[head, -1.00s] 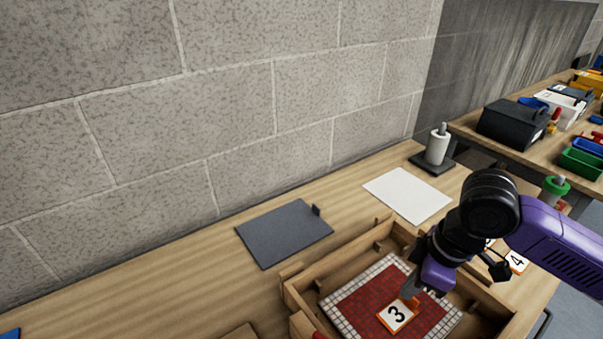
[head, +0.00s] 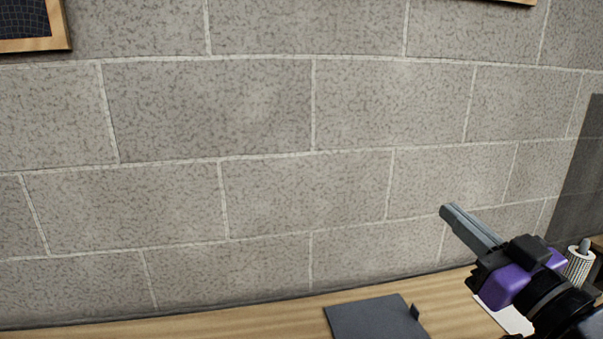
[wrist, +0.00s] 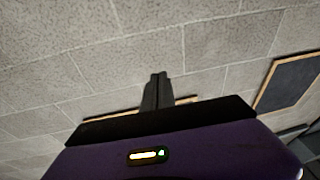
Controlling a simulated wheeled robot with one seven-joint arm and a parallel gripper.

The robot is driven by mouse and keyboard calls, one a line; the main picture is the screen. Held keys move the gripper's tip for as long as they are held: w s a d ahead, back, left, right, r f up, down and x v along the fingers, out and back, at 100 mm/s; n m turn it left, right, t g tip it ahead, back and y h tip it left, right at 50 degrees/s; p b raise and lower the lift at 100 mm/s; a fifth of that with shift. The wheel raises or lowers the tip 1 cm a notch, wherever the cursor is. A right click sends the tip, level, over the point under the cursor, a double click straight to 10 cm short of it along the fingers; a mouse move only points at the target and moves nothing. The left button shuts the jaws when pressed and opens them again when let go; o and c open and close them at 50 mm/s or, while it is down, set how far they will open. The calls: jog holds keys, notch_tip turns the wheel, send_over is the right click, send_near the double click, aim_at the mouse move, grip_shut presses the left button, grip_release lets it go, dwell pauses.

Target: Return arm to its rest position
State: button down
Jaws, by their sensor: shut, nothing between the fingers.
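My gripper (head: 446,210) is raised above the workbench at the lower right of the head view. Its grey fingers point up and to the left, toward the block wall, and are shut with nothing between them. In the wrist view the shut fingers (wrist: 158,76) stand in front of the wall, above the purple gripper body. The wooden tray with the mosaic panel is out of view now.
The grey block wall (head: 300,110) fills most of the head view. A dark grey plate (head: 375,318) lies on the wooden bench (head: 240,316). A white sheet (head: 508,315) and a roll on a stand (head: 579,263) are at the right. A framed dark panel (head: 25,22) hangs upper left.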

jog(key=s+d+f+m+t+h, duration=0.35)
jog(key=s+f+m+h, duration=0.35)
jog(key=s+m+h, duration=0.45)
jog(key=s+a+f+n+g+y+b, duration=0.1)
jog(key=s+a+f+n+g+y, duration=0.1)
jog(key=s+f, duration=1)
jog(key=s+a+f+n+g+y+b, duration=0.1)
jog(key=s+a+f+n+g+y, duration=0.2)
jog(key=s+f, duration=1)
jog(key=s+a+n+g, duration=0.2)
jog(key=g, duration=0.1)
jog(key=shift+s+a, duration=0.2)
jog(key=shift+s, duration=0.15)
jog(key=shift+y, duration=0.25)
